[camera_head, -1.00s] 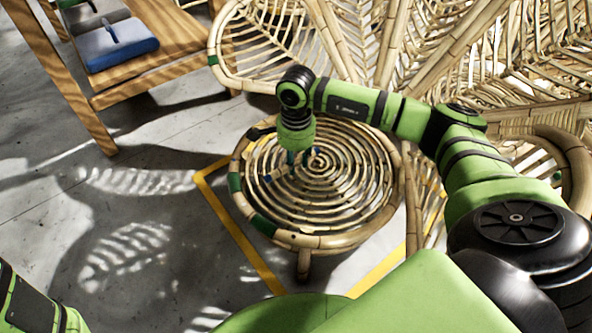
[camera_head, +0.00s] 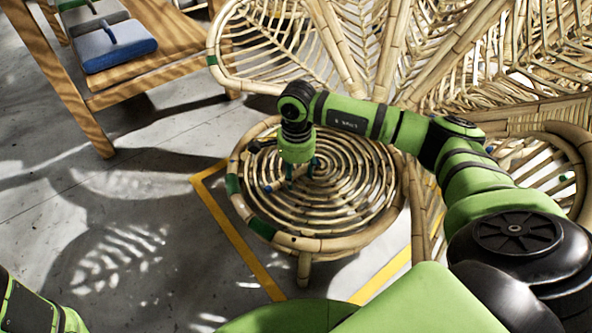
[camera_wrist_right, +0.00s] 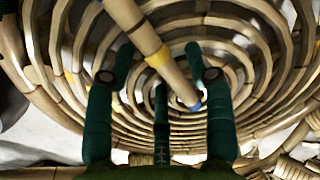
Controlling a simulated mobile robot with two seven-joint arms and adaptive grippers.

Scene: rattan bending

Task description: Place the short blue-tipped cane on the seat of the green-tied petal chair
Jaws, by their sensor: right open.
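The green-tied petal chair has a round spiral cane seat (camera_head: 345,228) with green ties on its rim (camera_head: 233,184). My right gripper (camera_head: 302,174) points down over the left-centre part of this seat, open, its dark teal fingers spread. In the right wrist view, the short blue-tipped cane (camera_wrist_right: 143,37) runs slantwise between the two upper fingers of the gripper (camera_wrist_right: 162,66). It has a yellow band, and a blue tip shows near its lower end. The seat rings lie behind it; I cannot tell whether it touches them. My left gripper is out of view.
A wooden rack with a blue padded block (camera_head: 118,52) stands at the upper left. The chair's woven petal back (camera_head: 345,45) rises behind the seat, and another round rattan piece (camera_head: 572,135) is at the right. Yellow tape (camera_head: 240,245) marks the floor; the floor at left is clear.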

